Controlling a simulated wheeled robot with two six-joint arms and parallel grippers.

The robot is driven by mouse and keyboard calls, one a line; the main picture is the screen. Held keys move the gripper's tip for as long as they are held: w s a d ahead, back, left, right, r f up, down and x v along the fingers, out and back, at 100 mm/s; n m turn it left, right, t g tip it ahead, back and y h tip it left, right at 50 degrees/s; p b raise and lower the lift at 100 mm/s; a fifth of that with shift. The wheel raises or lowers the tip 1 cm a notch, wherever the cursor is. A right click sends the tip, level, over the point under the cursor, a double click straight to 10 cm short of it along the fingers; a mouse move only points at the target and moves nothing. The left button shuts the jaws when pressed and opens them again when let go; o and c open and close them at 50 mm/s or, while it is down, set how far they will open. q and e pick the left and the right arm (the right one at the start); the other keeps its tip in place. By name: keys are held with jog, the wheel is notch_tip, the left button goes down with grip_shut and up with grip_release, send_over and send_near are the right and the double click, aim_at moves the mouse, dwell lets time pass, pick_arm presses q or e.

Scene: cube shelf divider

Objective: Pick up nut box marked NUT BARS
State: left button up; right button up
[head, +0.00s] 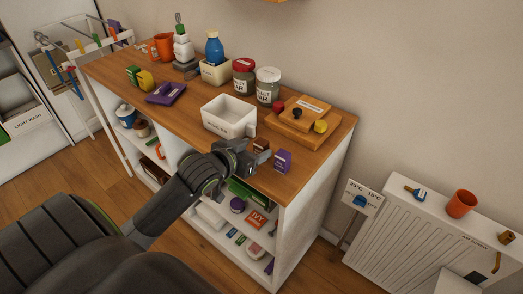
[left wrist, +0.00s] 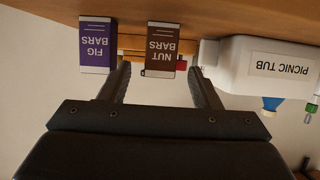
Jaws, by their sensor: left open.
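The brown box marked NUT BARS (left wrist: 162,50) stands near the front edge of the wooden shelf top. In the left wrist view, which is upside down, it shows between my two fingertips. In the head view the brown box (head: 261,144) is partly hidden behind my left gripper (head: 252,158). My left gripper is open and empty, in front of the box; I cannot tell whether the tips reach its sides. The purple FIG BARS box (left wrist: 97,46) stands beside it, outside the fingers; it also shows in the head view (head: 282,160). My right gripper is not in view.
A white PICNIC TUB (head: 229,116) stands left of the nut box. A wooden board with a box on it (head: 303,115) lies behind. Two jars (head: 267,86) stand further back. Shelves with small goods (head: 236,205) lie under the top.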

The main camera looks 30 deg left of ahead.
aim_at(265, 144)
pick_arm(q)
jog(key=shift+x, duration=3.05)
jog(key=shift+s, duration=0.1)
jog(key=c, duration=1.1)
